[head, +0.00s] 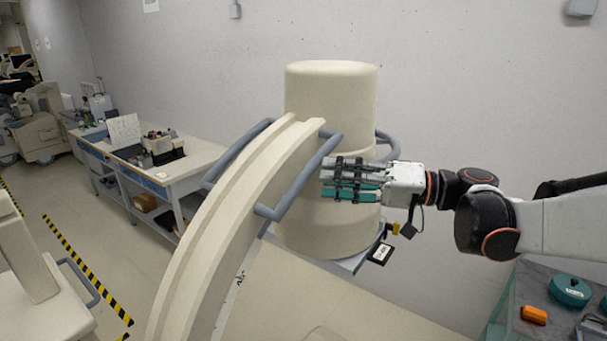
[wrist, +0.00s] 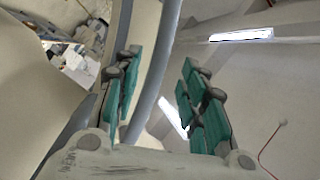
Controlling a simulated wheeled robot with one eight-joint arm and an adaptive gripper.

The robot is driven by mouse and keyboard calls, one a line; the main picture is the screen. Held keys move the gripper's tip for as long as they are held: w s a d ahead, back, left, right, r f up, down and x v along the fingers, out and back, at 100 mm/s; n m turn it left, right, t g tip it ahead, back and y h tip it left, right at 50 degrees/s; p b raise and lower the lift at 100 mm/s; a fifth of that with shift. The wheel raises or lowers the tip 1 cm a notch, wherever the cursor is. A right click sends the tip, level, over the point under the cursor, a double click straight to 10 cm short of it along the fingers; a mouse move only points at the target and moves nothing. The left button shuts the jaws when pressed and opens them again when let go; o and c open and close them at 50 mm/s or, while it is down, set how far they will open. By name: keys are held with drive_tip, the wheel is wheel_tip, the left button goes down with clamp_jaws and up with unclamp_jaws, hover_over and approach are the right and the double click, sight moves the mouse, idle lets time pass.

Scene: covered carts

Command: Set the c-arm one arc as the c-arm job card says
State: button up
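The c-arm's cream arc (head: 235,205) curves from lower left up to a cream cylindrical housing (head: 330,90). Grey handle bars (head: 300,178) run along both sides of the arc. My gripper (head: 326,178) is in front of the housing, its teal fingers pointing left, close to the near handle bar. In the wrist view the fingers (wrist: 163,85) are apart, and a grey bar (wrist: 158,65) shows in the gap between them; I cannot tell whether they touch it. A small dark-framed card (head: 381,252) is below the housing; its writing is too small to read.
A bench (head: 190,172) with a white sheet (head: 124,130) and equipment stands at the left. A dark-topped cart (head: 545,290) at lower right holds a teal round item (head: 570,290) and an orange block (head: 534,315). Yellow-black tape (head: 85,265) marks the floor.

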sight(310, 177)
drive_tip(key=shift+p+x, duration=0.55)
drive_tip(key=shift+x, duration=2.7)
drive_tip(key=shift+c, duration=0.4)
clamp_jaws()
